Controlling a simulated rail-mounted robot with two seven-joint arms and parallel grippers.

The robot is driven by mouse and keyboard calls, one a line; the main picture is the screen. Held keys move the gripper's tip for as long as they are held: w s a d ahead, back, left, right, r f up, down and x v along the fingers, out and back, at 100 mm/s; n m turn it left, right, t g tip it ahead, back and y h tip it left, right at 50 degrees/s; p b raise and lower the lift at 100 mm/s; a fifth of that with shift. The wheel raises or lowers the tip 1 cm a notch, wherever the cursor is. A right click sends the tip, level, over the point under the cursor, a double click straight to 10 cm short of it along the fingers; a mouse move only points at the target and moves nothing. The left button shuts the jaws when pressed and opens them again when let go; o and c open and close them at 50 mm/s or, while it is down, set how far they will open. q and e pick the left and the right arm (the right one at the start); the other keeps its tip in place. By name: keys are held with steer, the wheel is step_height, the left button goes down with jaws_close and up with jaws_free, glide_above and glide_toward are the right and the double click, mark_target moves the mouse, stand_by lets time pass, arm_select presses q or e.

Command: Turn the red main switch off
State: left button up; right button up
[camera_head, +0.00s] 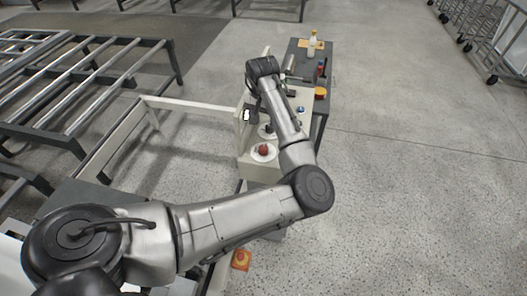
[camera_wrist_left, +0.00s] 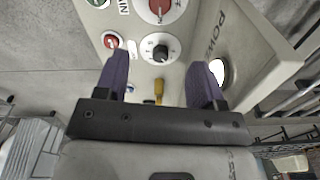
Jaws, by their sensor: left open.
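The red main switch (camera_head: 263,150) sits on a round white plate at the near end of a pale control panel (camera_head: 258,172). The red switch (camera_wrist_left: 158,9) also shows at the top edge of the left wrist view, partly cut off. Its exact setting cannot be told. A black rotary knob (camera_wrist_left: 160,50) lies between it and my gripper. My left gripper (camera_wrist_left: 160,74) is open and empty, its purple fingers above the panel and apart from the switch. In the head view my own arm hides the fingertips.
A small red button (camera_wrist_left: 111,40) sits left of the knob. An upright side plate with a lit white lamp (camera_wrist_left: 217,73) stands close to the right finger. A bottle (camera_head: 312,44) stands at the panel's far end.

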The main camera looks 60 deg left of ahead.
mark_target(264, 148)
arm_select(q)
step_height(264, 148, down, 14)
steer(key=shift+s+d+f+b, duration=0.1)
steer(key=shift+d+f+b, duration=0.05)
steer(key=shift+b, duration=0.95)
steer(key=c, duration=0.9)
